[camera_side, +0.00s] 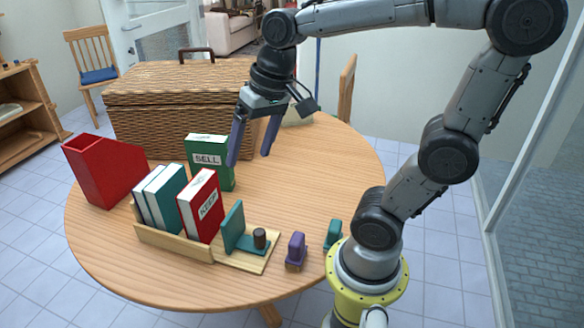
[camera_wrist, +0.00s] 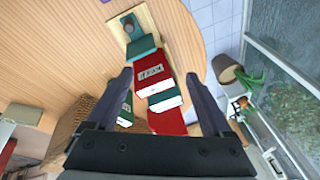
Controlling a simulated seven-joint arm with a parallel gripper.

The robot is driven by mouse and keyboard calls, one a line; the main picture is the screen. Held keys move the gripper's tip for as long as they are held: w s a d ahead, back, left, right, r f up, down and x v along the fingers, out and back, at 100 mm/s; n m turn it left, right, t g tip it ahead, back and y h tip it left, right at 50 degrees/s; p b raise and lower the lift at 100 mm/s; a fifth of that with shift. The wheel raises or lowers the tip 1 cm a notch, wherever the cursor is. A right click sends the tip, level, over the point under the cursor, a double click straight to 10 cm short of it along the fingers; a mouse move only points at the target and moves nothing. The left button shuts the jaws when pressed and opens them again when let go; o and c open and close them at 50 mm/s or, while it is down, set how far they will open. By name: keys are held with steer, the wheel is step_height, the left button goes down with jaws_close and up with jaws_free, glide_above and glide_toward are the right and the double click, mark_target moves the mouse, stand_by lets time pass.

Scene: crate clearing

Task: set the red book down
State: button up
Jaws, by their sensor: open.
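The red book (camera_side: 202,208) with a "KEEP" label stands in a light wooden book rack (camera_side: 172,241), beside a teal book and paler-edged books. It also shows in the wrist view (camera_wrist: 152,84), seen from above between the two fingers. My gripper (camera_side: 249,156) is open and empty. It hangs above the table, up and to the right of the red book in the side view, apart from it. The book's lower end is hidden by the rack's front edge.
A green "SELL" book (camera_side: 208,153) stands behind the rack. A red file holder (camera_side: 100,175) is at left, a wicker hamper (camera_side: 180,95) at the back. A teal bookend (camera_side: 233,228), purple block (camera_side: 296,248) and teal block (camera_side: 333,233) are in front.

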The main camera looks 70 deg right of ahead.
steer(key=s+f+n+t, duration=0.2)
steer(key=s+n, duration=0.3)
steer(key=s, duration=0.3)
steer(key=shift+s+a+f+n+h, duration=0.15)
steer(key=shift+a+n+h, duration=0.15)
steer(key=shift+a+h, duration=0.15)
